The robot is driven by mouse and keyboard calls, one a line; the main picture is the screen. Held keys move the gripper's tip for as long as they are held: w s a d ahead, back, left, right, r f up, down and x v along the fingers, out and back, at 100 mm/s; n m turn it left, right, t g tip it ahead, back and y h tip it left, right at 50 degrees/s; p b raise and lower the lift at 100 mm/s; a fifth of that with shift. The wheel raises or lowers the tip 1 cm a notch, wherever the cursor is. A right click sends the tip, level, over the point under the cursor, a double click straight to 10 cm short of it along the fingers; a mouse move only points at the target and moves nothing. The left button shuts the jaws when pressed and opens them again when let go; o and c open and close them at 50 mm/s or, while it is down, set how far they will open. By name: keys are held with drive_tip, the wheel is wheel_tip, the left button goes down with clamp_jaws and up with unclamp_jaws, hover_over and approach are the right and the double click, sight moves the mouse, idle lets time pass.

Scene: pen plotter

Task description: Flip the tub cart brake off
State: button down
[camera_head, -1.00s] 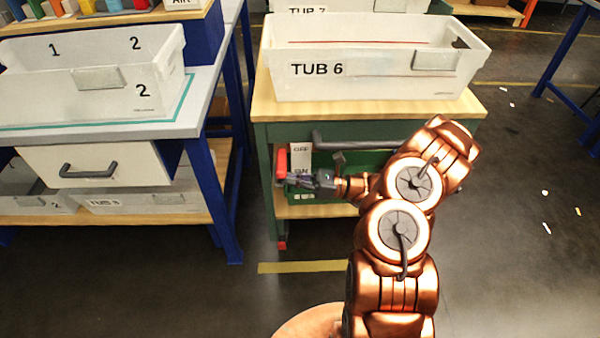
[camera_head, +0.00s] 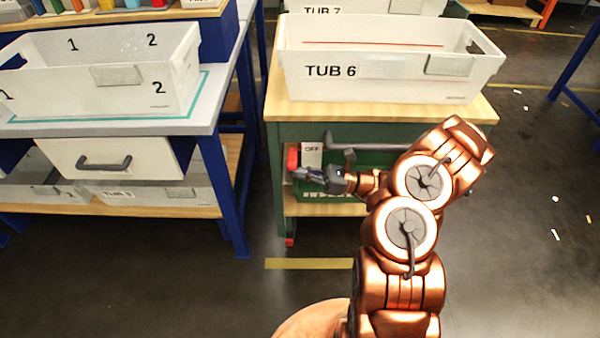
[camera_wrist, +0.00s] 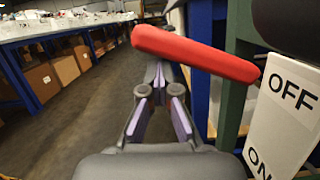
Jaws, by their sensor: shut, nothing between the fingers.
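The tub cart (camera_head: 380,110) has a wooden top and green body. Its red brake lever (camera_head: 293,157) is at the front left, beside a white OFF/ON label (camera_head: 312,153). In the wrist view the red lever (camera_wrist: 195,53) crosses above my fingers, its right end lower and near the OFF height of the label (camera_wrist: 285,120). My gripper (camera_head: 300,174) is shut and empty, just below the lever; in the wrist view its fingertips (camera_wrist: 160,75) meet under the lever's edge. I cannot tell if they touch it. My gripper covers the lower label in the head view.
A white bin marked TUB 6 (camera_head: 390,65) stands on the cart. A grey handle bar (camera_head: 370,143) runs across the cart's front. A blue-legged workbench (camera_head: 225,190) with a drawer (camera_head: 110,160) is at left. The floor at right is mostly clear.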

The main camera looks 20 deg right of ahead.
drive_tip(key=shift+r, duration=0.25)
drive_tip(key=s+d+f, duration=0.6)
drive_tip(key=d, duration=0.2)
drive_tip(key=shift+s+f+b, duration=0.15)
drive_tip(key=shift+s+b, duration=0.05)
drive_tip(key=shift+b, duration=0.1)
idle(0.3)
